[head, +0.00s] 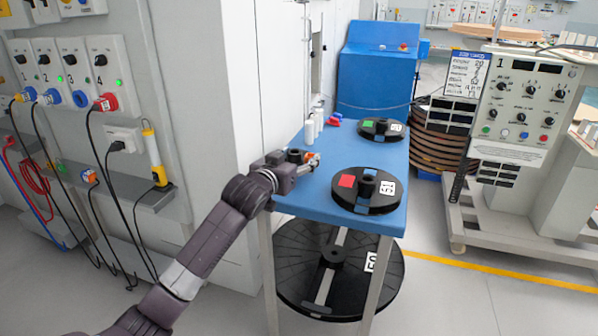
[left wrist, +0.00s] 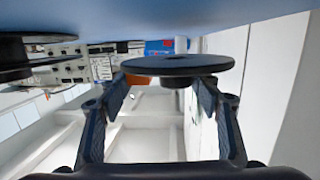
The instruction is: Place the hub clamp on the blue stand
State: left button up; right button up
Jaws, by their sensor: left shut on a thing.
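The blue stand (head: 332,150) is a blue-topped table on grey legs in the middle of the head view. My left gripper (head: 306,162) is over its left edge, shut on the hub clamp (head: 294,154). In the head view the clamp is small, dark and partly hidden by the fingers. In the left wrist view, which is upside down, the hub clamp (left wrist: 178,66) is a flat black disc with a short stub, held at the fingertips (left wrist: 165,90). A gap shows between it and the blue top (left wrist: 150,20). My right gripper is not in view.
A black reel with a red label (head: 366,190) lies at the stand's front right, and another with a green label (head: 381,128) farther back. White cylinders (head: 309,131) stand by the left wall. A large black disc (head: 300,270) sits underneath. A control console (head: 520,105) stands right.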

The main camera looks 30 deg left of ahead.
pick_arm(q)
notch_tip(320, 180, down, 2)
jog(key=shift+f, duration=0.25)
jog(key=shift+f+b, duration=0.35)
jog(key=shift+f, duration=0.1)
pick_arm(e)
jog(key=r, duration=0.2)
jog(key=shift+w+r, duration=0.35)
pick_arm(q)
jog(key=o, duration=1.4)
jog(key=shift+o, duration=0.2)
